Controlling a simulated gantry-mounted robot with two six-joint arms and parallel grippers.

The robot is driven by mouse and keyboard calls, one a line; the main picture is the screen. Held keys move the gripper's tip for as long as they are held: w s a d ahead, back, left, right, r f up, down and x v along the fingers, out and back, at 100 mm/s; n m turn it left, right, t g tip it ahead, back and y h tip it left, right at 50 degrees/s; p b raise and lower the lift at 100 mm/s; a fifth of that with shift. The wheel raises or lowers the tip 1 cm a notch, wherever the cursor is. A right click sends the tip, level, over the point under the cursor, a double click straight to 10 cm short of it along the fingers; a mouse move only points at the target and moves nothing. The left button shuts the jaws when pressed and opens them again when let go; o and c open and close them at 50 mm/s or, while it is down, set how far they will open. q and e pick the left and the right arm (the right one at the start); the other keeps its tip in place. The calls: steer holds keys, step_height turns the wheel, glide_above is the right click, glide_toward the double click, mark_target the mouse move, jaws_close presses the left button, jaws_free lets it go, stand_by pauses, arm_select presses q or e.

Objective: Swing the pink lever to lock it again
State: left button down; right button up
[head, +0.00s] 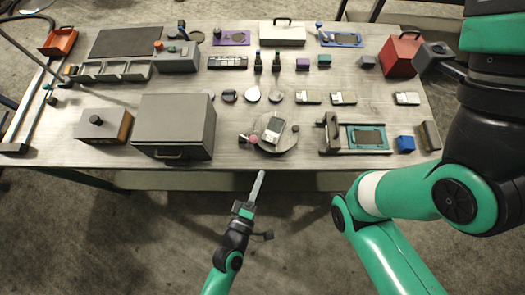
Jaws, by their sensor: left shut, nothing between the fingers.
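A small pink knob (253,140), which looks like the end of the pink lever, sits at the left side of a round grey plate (268,145) near the table's front edge. A pale block-like part (273,128) stands tilted on the plate. The lever's arm is too small to make out. My left gripper (261,174) is shut and empty, just in front of the table's front edge below the plate, apart from the knob. My right arm fills the right side; its dark wrist part shows at the upper right, and its fingers cannot be made out.
A grey box with a handle (173,125) stands left of the plate. A red box (402,56) is at the back right.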

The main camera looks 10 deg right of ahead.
arm_select(q)
steer(key=s, duration=0.1)
steer(key=s+p, duration=0.1)
steer(key=s, duration=0.1)
steer(key=shift+d+r, duration=0.1)
steer(key=shift+d, duration=0.2)
arm_select(e)
step_height(320, 180, up, 3)
steer(key=shift+f, duration=0.2)
